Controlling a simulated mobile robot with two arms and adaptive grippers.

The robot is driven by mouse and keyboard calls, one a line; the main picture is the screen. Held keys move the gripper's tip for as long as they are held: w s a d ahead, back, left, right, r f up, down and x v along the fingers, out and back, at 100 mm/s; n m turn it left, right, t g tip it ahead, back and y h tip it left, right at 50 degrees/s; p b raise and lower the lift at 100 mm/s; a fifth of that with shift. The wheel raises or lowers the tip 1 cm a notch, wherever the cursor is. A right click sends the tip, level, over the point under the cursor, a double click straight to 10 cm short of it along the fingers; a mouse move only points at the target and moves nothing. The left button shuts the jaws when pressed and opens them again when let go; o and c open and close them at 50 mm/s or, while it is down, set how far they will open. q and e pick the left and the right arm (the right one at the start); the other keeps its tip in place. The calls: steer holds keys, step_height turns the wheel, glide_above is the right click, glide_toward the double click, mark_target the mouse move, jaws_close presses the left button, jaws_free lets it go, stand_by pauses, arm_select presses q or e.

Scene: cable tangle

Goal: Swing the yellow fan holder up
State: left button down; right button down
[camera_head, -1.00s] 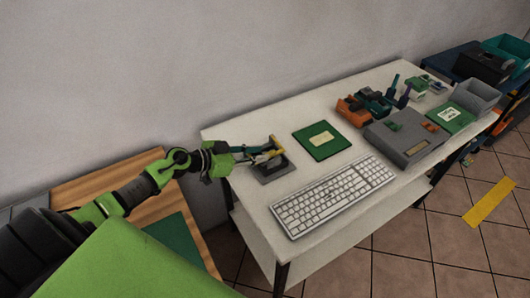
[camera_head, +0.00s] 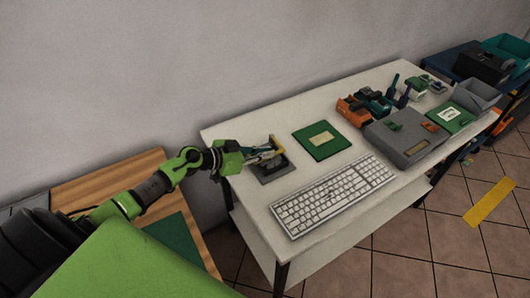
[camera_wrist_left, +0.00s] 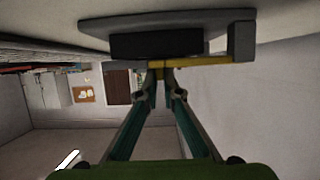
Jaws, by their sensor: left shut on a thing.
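My left gripper (camera_head: 270,154) reaches in from the left, low over the base. The fingers partly hide the holder in the head view. My right gripper is not in view.
A white keyboard (camera_head: 334,195) lies in front, right of the base. A green board (camera_head: 322,141) lies behind it. A grey box (camera_head: 408,138) and orange tool (camera_head: 355,109) stand farther right. The wall (camera_head: 230,60) is close behind the table.

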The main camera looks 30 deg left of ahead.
arm_select(q)
steer(key=shift+w+a+r+n+g+h+p, duration=0.1)
steer(key=shift+a+r+n+h+p, duration=0.1)
steer(key=shift+r+n+p, duration=0.4)
steer(key=shift+w+a+r+n+g+h+p, duration=0.1)
steer(key=shift+w+a+r+h+p, duration=0.15)
steer(key=shift+p, duration=0.7)
steer(key=shift+a+r+n+g+h+p, duration=0.15)
steer(key=shift+r+n+p, duration=0.15)
steer(key=shift+r+p, duration=0.35)
steer(key=shift+w+a+r+n+h+p, duration=0.2)
steer(key=shift+w+a+n+h+p, duration=0.15)
steer(key=shift+n+p, duration=0.25)
steer(key=shift+w+a+r+n+h, duration=0.15)
steer(key=shift+a+r+n+h, duration=0.25)
steer(key=shift+n, duration=0.3)
steer(key=shift+w+a+n+g+h+b, duration=0.25)
steer(key=shift+a+n+h+b, duration=0.2)
steer(key=shift+n+b, duration=0.2)
steer(key=shift+w+a+r+n+h+b, duration=0.15)
steer(key=shift+w+a+n+h+b, duration=0.55)
steer(key=shift+b, duration=1)
steer(key=shift+w+a+r+n+h+b, duration=0.2)
steer(key=shift+a+n+h+b, duration=0.25)
steer(key=shift+a+n+b, duration=0.8)
steer(key=shift+w+a+r+n+h+b, duration=0.15)
steer(key=shift+w+a+n+h+b, duration=0.3)
steer(key=shift+n+b, duration=1.25)
steer(key=shift+d+m+b, duration=0.1)
steer(key=shift+m+b, duration=0.4)
